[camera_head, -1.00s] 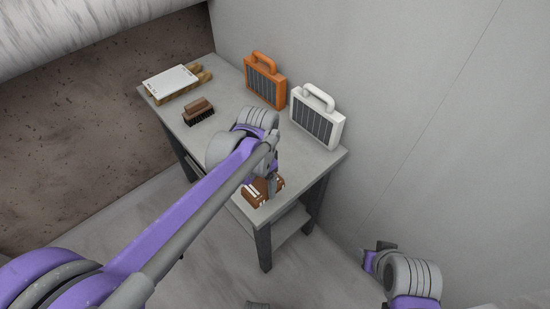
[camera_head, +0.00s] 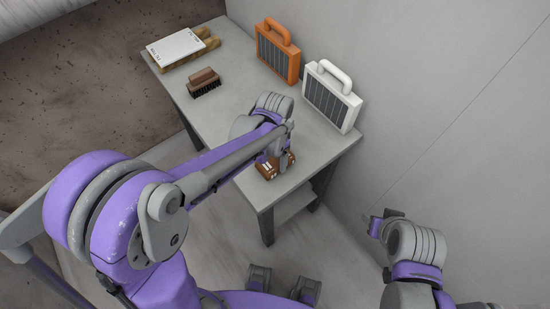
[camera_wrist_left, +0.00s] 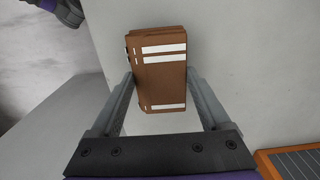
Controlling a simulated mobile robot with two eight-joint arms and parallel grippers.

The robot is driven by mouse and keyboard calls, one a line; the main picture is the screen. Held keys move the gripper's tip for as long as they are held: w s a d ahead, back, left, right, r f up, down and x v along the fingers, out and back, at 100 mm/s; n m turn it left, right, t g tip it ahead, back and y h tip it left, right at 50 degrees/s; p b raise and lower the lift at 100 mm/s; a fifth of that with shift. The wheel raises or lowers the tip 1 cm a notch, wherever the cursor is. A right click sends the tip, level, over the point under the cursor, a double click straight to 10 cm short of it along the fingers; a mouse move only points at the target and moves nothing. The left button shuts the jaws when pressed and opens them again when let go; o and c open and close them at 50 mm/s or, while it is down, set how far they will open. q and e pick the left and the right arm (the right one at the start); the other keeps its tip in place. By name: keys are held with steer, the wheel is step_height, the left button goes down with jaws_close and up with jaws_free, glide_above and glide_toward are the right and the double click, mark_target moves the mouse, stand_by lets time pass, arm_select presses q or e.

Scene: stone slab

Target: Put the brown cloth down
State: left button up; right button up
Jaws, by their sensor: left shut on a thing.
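The brown cloth (camera_head: 268,170) is a folded block with white stripes at the near right end of the grey table (camera_head: 232,112). In the left wrist view the cloth (camera_wrist_left: 160,85) sits between both fingers, which press on its two sides. My left gripper (camera_head: 283,158) is shut on it; it also shows in the left wrist view (camera_wrist_left: 162,78). I cannot tell whether the cloth touches the tabletop. The arm hides part of it in the head view. My right gripper (camera_head: 382,226) is away from the table at the lower right, and its finger opening is unclear.
A white case (camera_head: 333,97) and an orange case (camera_head: 278,52) stand along the table's wall side. A dark-bristled brush (camera_head: 203,82) and a white board (camera_head: 175,48) on a wooden rack are at the far end. Bare tabletop lies between the brush and the cloth.

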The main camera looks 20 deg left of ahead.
arm_select(q)
steer(key=shift+f, duration=0.55)
steer(key=shift+f, duration=0.1)
steer(key=o, duration=0.7)
steer(key=shift+f, duration=0.15)
steer(key=o, duration=0.3)
